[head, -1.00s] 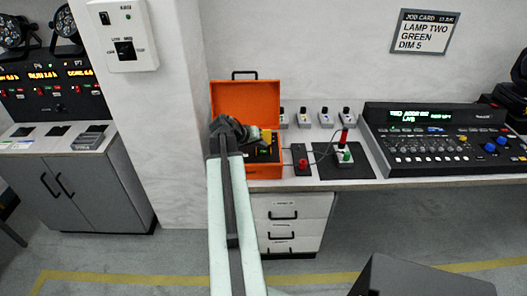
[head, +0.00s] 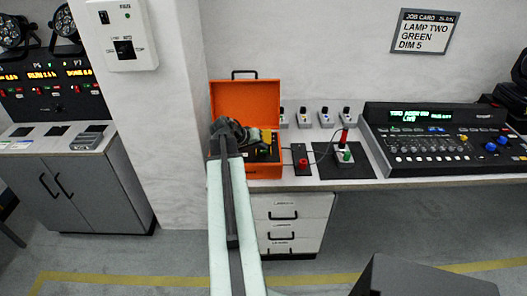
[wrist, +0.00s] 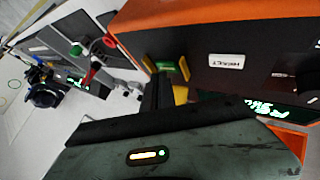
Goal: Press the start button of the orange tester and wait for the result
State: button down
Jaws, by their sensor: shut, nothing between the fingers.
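The orange tester (head: 245,101) is an open case on the bench, its lid raised against the wall. In the wrist view its orange edge (wrist: 225,14) crosses the top right, over a dark panel with a white label (wrist: 226,61). A green button-like part (wrist: 166,65) sits between yellow pieces there. A lit green display (wrist: 262,106) is partly hidden and I cannot read it. My gripper (wrist: 157,88) is shut and empty, its dark fingers close to the green part. I cannot tell whether they touch. In the head view my arm hides part of the case's inside.
Right of the tester stand a small box with a red knob (head: 302,164) and a dark mat (head: 327,174) with a cabled device (head: 344,156). A lighting console (head: 440,140) fills the bench's right. Several small boxes line the wall. A white pillar (head: 165,160) stands left.

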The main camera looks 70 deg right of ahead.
aim_at(262, 152)
jog(key=shift+f, duration=0.3)
dwell(0.5)
jog(key=shift+r+p, duration=0.5)
jog(key=shift+r, duration=0.25)
jog(key=shift+r, duration=0.1)
notch_tip(262, 152, up, 5)
jog(key=p, duration=0.5)
dwell(0.5)
